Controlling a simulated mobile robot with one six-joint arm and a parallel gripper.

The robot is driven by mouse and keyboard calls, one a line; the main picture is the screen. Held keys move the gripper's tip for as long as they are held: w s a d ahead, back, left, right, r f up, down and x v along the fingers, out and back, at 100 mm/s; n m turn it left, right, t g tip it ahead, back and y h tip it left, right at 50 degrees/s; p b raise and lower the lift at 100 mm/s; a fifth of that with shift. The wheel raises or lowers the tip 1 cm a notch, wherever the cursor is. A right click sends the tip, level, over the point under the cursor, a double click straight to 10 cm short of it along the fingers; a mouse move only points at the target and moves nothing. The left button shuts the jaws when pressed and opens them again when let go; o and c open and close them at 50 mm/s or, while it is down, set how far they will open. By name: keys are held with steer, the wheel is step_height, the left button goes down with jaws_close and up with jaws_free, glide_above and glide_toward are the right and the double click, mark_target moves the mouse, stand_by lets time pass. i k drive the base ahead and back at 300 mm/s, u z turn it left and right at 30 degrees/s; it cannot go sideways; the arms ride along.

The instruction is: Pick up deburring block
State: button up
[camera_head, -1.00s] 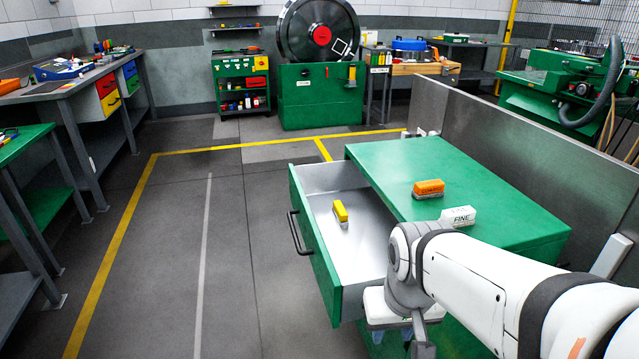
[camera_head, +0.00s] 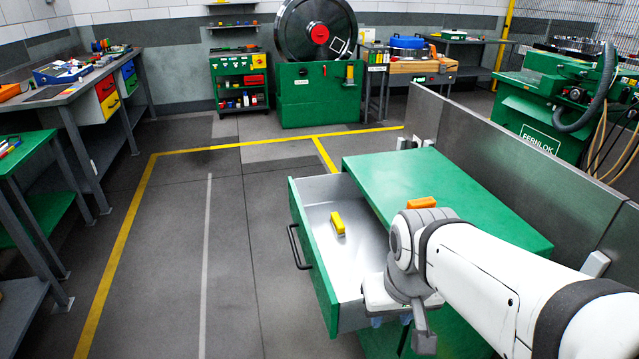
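A small yellow block (camera_head: 338,224) with a grey underside lies in the open drawer (camera_head: 324,190) of the green cabinet (camera_head: 450,192). An orange block (camera_head: 421,203) sits on the cabinet top, its lower part hidden behind my arm. A white block marked FINE, seen earlier beside the orange one, is now hidden by my arm. I cannot tell which block is the deburring block. My gripper (camera_head: 402,322) points down by the drawer's near end, apart from the yellow block. Its fingers are mostly hidden, so its opening does not show.
A grey metal panel (camera_head: 480,140) stands along the cabinet's right side. The drawer's front and handle (camera_head: 298,247) stick out to the left. The floor (camera_head: 180,260) left of the drawer is clear. Workbenches (camera_head: 75,92) stand at the far left.

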mark_target(338, 228)
steer(key=z, duration=0.05)
steer(key=k, duration=0.5)
steer(key=u, duration=0.95)
steer(key=i, duration=4.9)
steer(key=z, duration=2.4)
